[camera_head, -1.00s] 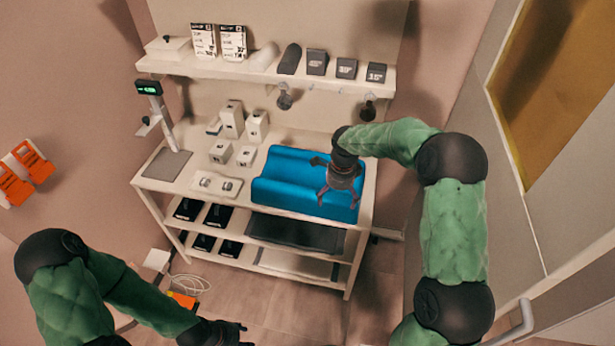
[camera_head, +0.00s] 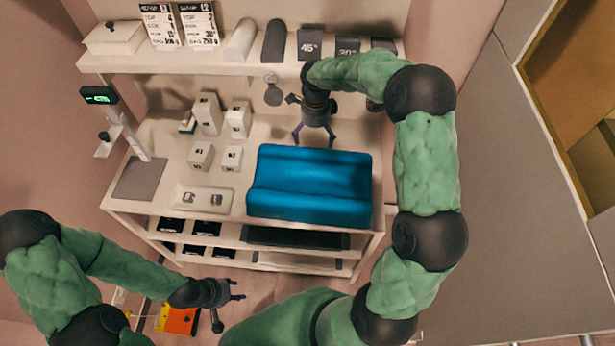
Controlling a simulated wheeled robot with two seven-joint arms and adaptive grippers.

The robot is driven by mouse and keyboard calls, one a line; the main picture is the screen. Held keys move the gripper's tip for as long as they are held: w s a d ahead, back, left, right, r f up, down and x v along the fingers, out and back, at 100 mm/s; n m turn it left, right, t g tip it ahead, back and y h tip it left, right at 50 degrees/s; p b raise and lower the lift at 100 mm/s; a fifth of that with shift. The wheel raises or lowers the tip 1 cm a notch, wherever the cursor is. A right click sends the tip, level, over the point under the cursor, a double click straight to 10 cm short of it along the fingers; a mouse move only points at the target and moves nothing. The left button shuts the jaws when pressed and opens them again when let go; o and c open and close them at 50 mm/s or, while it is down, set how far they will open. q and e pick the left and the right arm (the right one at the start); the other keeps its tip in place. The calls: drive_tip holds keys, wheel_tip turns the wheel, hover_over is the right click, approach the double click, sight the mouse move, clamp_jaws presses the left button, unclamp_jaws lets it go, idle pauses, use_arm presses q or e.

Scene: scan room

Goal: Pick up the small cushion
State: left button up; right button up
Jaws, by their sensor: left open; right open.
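A blue padded piece (camera_head: 310,185) with a raised back lies on the right part of the white counter (camera_head: 150,150). On the shelf above are a white half-roll (camera_head: 240,40), a dark grey half-roll (camera_head: 274,41) and a grey block marked 45 (camera_head: 310,45). I cannot tell which of these is the small cushion. My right gripper (camera_head: 315,138) is open and empty, its fingers pointing down just behind the back edge of the blue piece; contact is unclear. My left gripper (camera_head: 238,291) is open and empty, low in front of the counter.
White boxes (camera_head: 207,115) and a shallow tray (camera_head: 203,199) occupy the counter's left part. A post with a green display (camera_head: 98,96) stands at the left. The shelf (camera_head: 200,62) overhangs the back. An orange item (camera_head: 178,320) is low near my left gripper.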

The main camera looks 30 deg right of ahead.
sight(314, 155)
wheel_tip(314, 155, down, 10)
drive_tip(key=shift+s+b, duration=0.15)
drive_tip(key=shift+b, duration=0.8)
drive_tip(key=shift+c, duration=0.3)
drive_tip(key=c, duration=1.5)
drive_tip(key=shift+c, duration=0.2)
